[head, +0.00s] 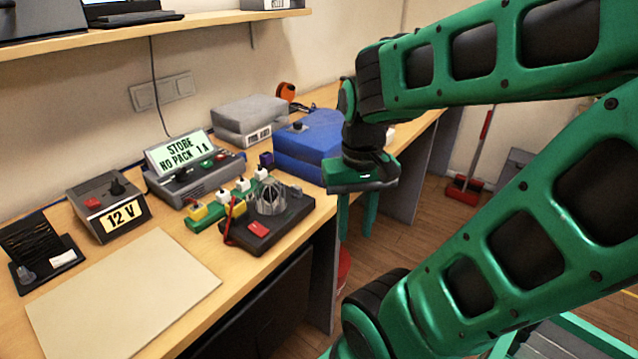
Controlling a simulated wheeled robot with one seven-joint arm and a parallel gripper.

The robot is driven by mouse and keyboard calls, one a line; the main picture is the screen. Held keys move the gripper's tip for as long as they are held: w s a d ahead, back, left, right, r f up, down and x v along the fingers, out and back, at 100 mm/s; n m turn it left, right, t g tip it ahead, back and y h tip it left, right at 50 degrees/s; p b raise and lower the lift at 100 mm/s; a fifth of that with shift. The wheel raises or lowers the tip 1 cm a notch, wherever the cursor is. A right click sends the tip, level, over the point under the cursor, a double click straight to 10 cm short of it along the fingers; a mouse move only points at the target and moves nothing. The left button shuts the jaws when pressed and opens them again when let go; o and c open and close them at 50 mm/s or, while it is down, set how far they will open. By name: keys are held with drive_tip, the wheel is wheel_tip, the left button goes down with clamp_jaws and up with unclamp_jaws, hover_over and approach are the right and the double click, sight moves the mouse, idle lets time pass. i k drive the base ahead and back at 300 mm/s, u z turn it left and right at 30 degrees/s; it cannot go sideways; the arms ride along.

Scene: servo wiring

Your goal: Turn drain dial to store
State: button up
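A grey charger-like unit (205,183) stands on the bench, with a tilted display (181,152) that reads "STORE NO PACK 1 A". A black dial (183,175) sits on its front panel, beside small green and red buttons; the dial's pointer is too small to read. My gripper (356,232) hangs fingers down past the bench's right front edge, well to the right of the unit. Its two fingers look apart, with nothing between them. It touches nothing that I can see.
A 12 V box (108,206) with a black knob stands left of the unit. A green strip with coloured plugs (220,206) and a black base with a clear dome (268,215) stand right of it. A blue case (308,145) lies behind. A bare board (125,295) covers the front left.

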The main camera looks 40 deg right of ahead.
sight(296, 190)
drive_tip(key=u, duration=2.2)
drive_tip(key=i, duration=0.35)
drive_tip(key=z, duration=2.55)
